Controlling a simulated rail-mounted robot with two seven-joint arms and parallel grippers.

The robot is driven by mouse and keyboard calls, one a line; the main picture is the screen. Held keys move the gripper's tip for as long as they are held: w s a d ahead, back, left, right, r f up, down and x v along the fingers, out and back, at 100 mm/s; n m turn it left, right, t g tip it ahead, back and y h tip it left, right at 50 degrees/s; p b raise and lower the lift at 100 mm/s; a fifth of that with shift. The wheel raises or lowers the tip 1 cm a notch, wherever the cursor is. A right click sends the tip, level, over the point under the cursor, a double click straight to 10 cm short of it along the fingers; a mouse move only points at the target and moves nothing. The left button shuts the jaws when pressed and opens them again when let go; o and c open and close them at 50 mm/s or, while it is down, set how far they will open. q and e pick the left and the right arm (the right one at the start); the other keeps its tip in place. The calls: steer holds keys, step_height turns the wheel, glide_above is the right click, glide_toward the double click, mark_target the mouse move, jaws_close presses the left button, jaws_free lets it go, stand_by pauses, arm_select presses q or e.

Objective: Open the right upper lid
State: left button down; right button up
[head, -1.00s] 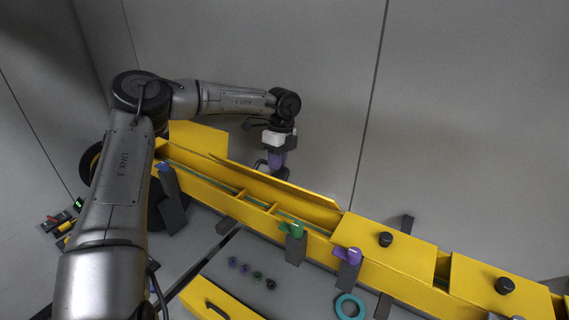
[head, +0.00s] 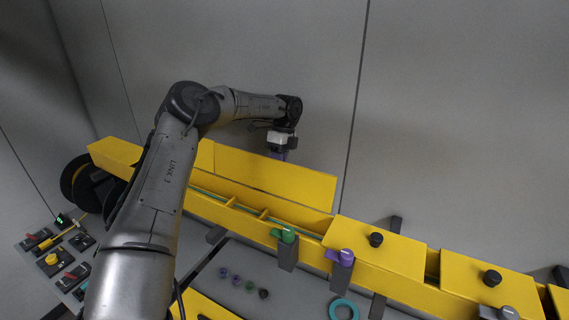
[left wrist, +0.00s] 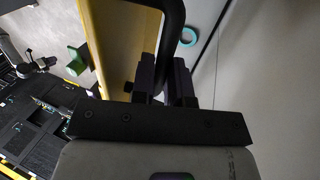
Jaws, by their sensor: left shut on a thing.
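A long yellow lid (head: 285,182) stands nearly upright along the back edge of the open yellow trough (head: 225,212) in the head view. I take it for the task's upper lid. My left gripper (head: 279,155) is behind its top edge; the lid hides the fingertips. In the left wrist view, the fingers (left wrist: 165,82) are shut around a curved black handle (left wrist: 173,30) beside the yellow panel (left wrist: 125,45). My right gripper is not in view.
Two closed yellow lids with black knobs (head: 376,239) (head: 491,277) lie to the right. Green (head: 285,235) and purple (head: 344,257) clamps line the front edge. A teal ring (head: 343,310) and several small caps lie in front. The grey wall is behind.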

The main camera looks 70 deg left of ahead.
arm_select(q)
steer(key=shift+w+a+f+b, duration=0.3)
steer(key=shift+a+f+b, duration=0.15)
steer(key=shift+a+f, duration=0.4)
steer(key=shift+d+f, duration=0.1)
steer(key=c, duration=1.1)
jaws_free()
steer(key=shift+w, duration=0.2)
steer(key=shift+d, duration=0.1)
steer(key=shift+r, duration=0.3)
steer(key=shift+w+r, duration=0.1)
